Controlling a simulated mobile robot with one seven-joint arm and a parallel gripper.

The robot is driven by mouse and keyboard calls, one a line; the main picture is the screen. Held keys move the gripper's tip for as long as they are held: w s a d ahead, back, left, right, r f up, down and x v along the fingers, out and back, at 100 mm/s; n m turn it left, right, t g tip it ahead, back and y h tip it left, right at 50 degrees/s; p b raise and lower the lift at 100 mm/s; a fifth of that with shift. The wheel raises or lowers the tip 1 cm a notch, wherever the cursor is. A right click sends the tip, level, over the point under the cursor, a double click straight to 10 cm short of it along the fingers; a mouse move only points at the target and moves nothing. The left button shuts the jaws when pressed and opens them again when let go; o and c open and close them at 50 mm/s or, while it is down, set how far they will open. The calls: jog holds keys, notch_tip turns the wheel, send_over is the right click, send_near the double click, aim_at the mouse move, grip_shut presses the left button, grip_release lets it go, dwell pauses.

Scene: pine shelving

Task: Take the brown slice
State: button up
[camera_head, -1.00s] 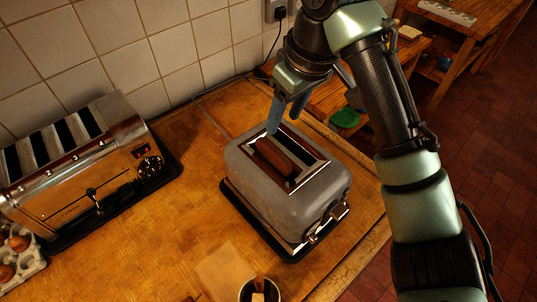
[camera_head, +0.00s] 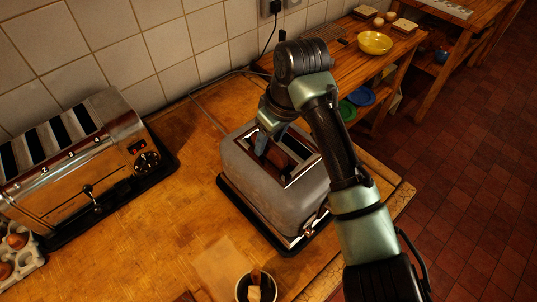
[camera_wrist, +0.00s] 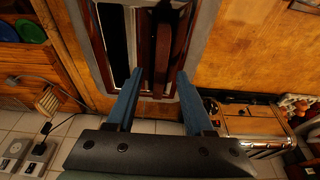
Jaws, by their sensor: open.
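The brown slice (camera_head: 277,157) stands upright in a slot of the grey toaster (camera_head: 250,185) on the wooden counter, with its top edge sticking out. In the wrist view the slice (camera_wrist: 162,50) lies ahead between the two blue fingers. My gripper (camera_head: 264,143) is over the far end of the toaster's top, partly hidden by my own arm. In the wrist view my gripper (camera_wrist: 158,85) is open, one finger on each side of the slice's line. I cannot tell whether the fingers touch it. The other slot (camera_wrist: 112,40) looks dark and empty.
A long chrome toaster (camera_head: 80,165) stands at the left against the tiled wall. An egg tray (camera_head: 20,255) is at the lower left, and a small cup (camera_head: 257,287) is at the front. A shelf with a yellow bowl (camera_head: 375,43) stands behind. Bare counter lies between the toasters.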

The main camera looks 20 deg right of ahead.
grip_shut()
dwell(1.4)
